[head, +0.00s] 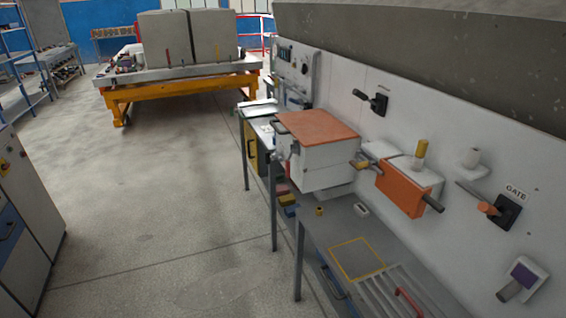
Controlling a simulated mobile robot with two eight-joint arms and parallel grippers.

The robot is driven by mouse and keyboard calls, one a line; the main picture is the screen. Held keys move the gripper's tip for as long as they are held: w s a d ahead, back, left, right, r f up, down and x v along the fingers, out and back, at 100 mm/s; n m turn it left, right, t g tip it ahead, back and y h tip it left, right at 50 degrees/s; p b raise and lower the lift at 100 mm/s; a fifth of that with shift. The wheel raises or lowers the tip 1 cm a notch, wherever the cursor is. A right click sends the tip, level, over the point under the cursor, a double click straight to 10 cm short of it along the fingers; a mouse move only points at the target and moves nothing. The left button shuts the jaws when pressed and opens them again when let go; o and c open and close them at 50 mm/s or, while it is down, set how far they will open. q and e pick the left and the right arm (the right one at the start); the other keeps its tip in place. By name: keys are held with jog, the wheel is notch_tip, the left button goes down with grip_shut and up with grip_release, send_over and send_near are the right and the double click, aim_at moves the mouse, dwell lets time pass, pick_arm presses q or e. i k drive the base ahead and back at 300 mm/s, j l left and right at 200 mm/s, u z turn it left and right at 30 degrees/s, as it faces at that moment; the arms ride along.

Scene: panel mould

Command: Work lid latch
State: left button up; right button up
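A white box (325,170) with a flat orange-brown lid (318,127) stands on the bench beside the white wall panel. The lid lies down on the box and looks shut. A small grey fitting (293,150) sits on the left side of the box just under the lid; it may be the latch, but it is too small to tell its position. Neither of my grippers shows in the head view.
An orange block (403,190) with handles, a black lever (372,100) and a lever by the GATE label (500,208) stick out from the panel. The grey bench (350,222) has a yellow-outlined square. The floor (160,200) at left is clear.

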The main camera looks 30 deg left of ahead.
aim_at(288, 161)
jog(key=i+j, duration=0.2)
jog(key=j, duration=0.15)
jog(key=i+j, duration=0.2)
jog(key=j, duration=0.2)
jog(key=i+j, duration=0.45)
jog(key=j, duration=0.3)
jog(key=i+j, duration=0.2)
jog(key=j, duration=0.15)
